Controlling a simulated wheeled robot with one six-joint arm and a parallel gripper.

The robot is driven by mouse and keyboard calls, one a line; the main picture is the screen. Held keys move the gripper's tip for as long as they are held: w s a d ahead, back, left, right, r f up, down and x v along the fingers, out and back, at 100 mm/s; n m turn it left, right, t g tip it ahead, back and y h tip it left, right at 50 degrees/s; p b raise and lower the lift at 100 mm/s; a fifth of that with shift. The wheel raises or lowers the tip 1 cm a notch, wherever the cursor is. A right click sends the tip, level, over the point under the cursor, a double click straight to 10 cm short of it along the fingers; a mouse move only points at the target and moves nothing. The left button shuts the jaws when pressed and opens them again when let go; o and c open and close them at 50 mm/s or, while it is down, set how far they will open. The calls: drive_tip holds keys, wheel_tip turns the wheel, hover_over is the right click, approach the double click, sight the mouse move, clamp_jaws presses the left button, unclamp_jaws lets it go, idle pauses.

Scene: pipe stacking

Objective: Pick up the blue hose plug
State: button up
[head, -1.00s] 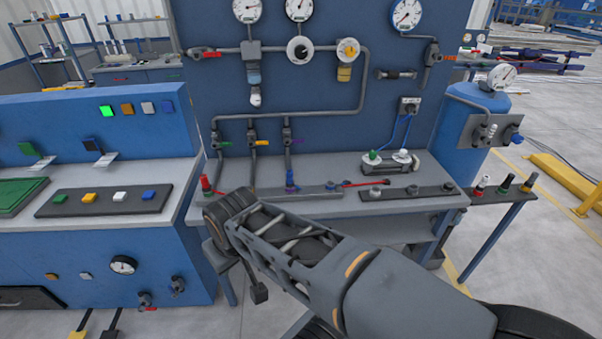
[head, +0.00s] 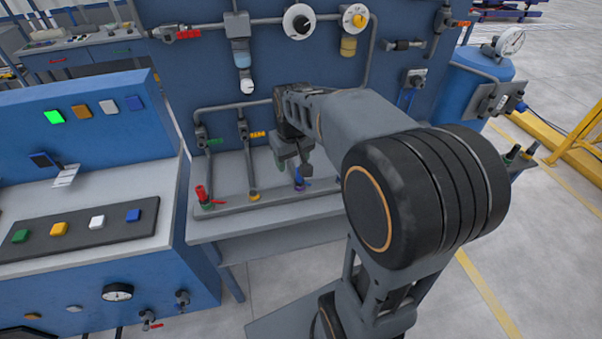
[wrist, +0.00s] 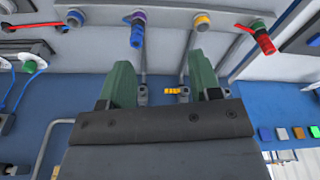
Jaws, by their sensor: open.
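In the wrist view the blue plug (wrist: 136,33) lies beyond and a little left of the midpoint between the fingers. My gripper (head: 291,158) is just above and slightly left of the plug in the head view, pointing down. In the wrist view my gripper (wrist: 161,75) shows two green fingers spread apart with nothing between them. The fingers do not touch the plug.
A red-handled valve (head: 203,197) and a yellow-ringed fitting (head: 253,195) stand left of the plug. A button console (head: 80,225) stands at left. The bench front (head: 230,228) is clear.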

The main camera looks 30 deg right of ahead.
drive_tip(key=g+p, duration=0.2)
hover_over(300, 179)
wheel_tip(300, 179, down, 4)
drive_tip(key=f, duration=0.2)
drive_tip(key=w+f, duration=0.1)
drive_tip(key=f, duration=0.4)
drive_tip(key=shift+w+d+f+p, duration=0.15)
drive_tip(key=shift+d+f+p, duration=0.15)
drive_tip(key=shift+d+f, duration=0.05)
drive_tip(key=shift+a+f+p, duration=0.1)
drive_tip(key=shift+f+p, duration=0.8)
drive_tip(key=shift+f, duration=2.35)
drive_tip(key=shift+c, duration=0.2)
clamp_jaws()
